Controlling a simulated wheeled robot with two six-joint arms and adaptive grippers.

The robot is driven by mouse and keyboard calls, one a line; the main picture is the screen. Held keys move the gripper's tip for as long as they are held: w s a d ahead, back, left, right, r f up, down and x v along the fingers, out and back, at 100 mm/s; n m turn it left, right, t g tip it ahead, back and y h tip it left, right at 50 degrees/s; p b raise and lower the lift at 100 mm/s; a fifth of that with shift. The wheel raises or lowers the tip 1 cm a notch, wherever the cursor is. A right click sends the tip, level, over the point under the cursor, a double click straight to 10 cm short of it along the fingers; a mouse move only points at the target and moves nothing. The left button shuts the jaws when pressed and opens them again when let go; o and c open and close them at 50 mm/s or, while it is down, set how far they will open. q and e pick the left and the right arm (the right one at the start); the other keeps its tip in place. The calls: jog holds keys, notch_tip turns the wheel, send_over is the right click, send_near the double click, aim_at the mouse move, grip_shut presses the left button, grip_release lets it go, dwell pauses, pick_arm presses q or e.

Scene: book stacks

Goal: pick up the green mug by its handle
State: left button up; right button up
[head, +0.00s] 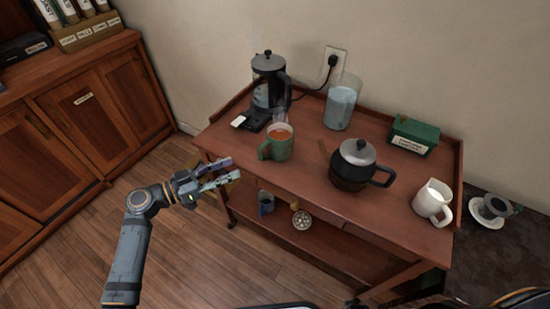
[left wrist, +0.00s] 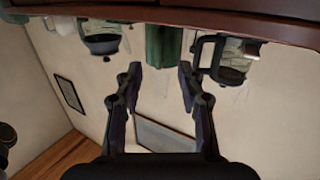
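The green mug (head: 281,147) stands upright on the wooden cart, filled with an orange-brown drink. Its handle (head: 264,151) points left, towards my left gripper. My left gripper (head: 232,170) is open and empty, left of the handle by the cart's front left edge, with a gap between fingertips and handle. In the left wrist view, which looks upside down, the green mug (left wrist: 165,46) shows beyond and between the spread fingers (left wrist: 161,72). Its handle cannot be made out there. My right gripper is not in view.
On the cart (head: 310,165) stand a French press (head: 268,80) behind the mug, a glass jug (head: 341,105), a dark kettle (head: 353,162), a green box (head: 413,136) and a white pitcher (head: 432,200). A raised rim edges the cart. Open floor lies left.

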aim_at(260, 149)
pick_arm(q)
jog(key=shift+m+g+h, duration=0.3)
jog(key=shift+m+h, duration=0.2)
jog(key=shift+m, duration=0.1)
jog(key=d, duration=0.2)
jog(key=w+d+r+p, duration=0.1)
jog(key=d, duration=0.1)
jog(key=w+d+r, duration=0.1)
jog(key=d, duration=0.1)
jog(key=shift+r, duration=0.1)
jog(key=x, duration=0.3)
jog(key=p+x, duration=0.1)
jog(key=shift+w+f, duration=0.25)
jog(key=shift+w, duration=0.15)
grip_shut()
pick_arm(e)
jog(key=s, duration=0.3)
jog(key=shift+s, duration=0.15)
pick_arm(q)
jog(key=shift+r, duration=0.1)
